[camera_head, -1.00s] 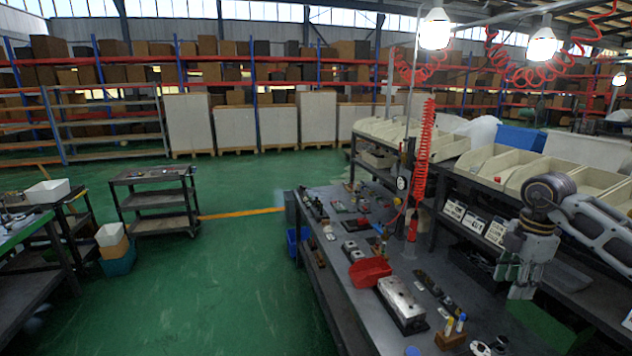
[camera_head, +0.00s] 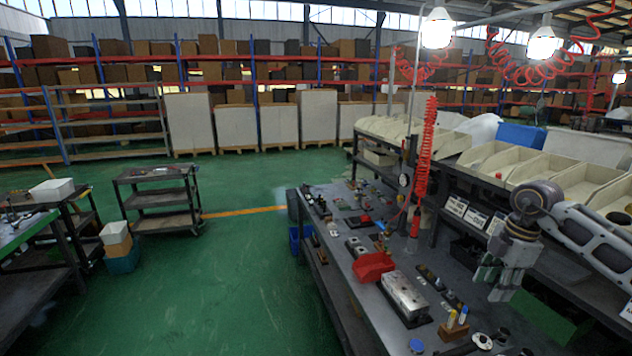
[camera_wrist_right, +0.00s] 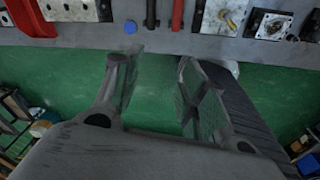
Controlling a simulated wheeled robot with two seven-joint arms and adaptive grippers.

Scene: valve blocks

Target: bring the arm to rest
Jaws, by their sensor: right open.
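My right gripper (camera_head: 497,282) hangs over the right part of the workbench (camera_head: 345,268) in the head view, fingers pointing down. In the right wrist view its two fingers (camera_wrist_right: 160,90) are apart with nothing between them. Beyond the fingers, that view shows green floor and the bench edge. My left gripper is not in view.
The bench holds a metal valve block (camera_head: 405,297), a red bin (camera_head: 374,266) and a small wooden holder (camera_head: 454,327). A rack of cream bins (camera_head: 490,160) stands behind the arm. A dark cart (camera_head: 160,200) stands on the open green floor at left.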

